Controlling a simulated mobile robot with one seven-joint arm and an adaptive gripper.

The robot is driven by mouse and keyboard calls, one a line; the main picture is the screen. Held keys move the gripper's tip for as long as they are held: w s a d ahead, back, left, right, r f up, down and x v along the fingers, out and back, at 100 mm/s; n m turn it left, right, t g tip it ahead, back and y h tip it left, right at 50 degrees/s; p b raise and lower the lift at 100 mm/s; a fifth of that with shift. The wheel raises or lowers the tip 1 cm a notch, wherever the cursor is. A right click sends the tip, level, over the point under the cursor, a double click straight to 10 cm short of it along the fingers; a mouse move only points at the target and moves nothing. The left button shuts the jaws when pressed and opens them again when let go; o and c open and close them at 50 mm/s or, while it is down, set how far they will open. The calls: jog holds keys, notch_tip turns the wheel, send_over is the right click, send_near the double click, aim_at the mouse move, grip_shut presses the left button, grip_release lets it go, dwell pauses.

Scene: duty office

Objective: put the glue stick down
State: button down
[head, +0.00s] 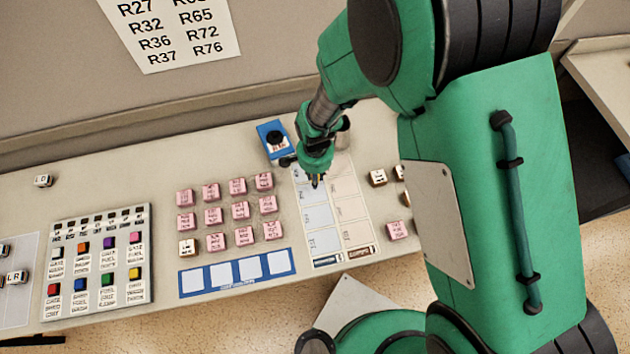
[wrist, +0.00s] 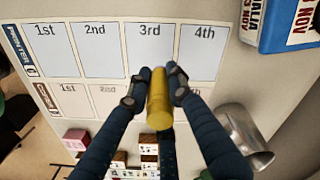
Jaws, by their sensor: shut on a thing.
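The glue stick (wrist: 159,103) is a yellow cylinder. In the head view my gripper (head: 315,180) points down over the white slotted board (head: 322,215), and the glue stick is barely visible there.
A blue calendar block (head: 270,143) stands at the board's far left, also in the wrist view (wrist: 285,22). A metal cup (wrist: 243,138) lies or stands beside the board. Pink blocks (head: 238,210) fill the left, a button panel (head: 97,260) further left. Some blocks (head: 378,177) sit right.

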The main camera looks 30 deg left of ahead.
jog(key=shift+w+a, duration=0.1)
jog(key=shift+a, duration=0.05)
jog(key=shift+f, duration=1.75)
jog(key=shift+f+b, duration=0.15)
jog(key=shift+b, duration=0.2)
jog(key=c, duration=1.6)
grip_release()
jog(key=shift+o, duration=0.2)
notch_tip(320, 180, up, 12)
jog(key=shift+r+p, duration=0.2)
jog(key=shift+p, duration=0.6)
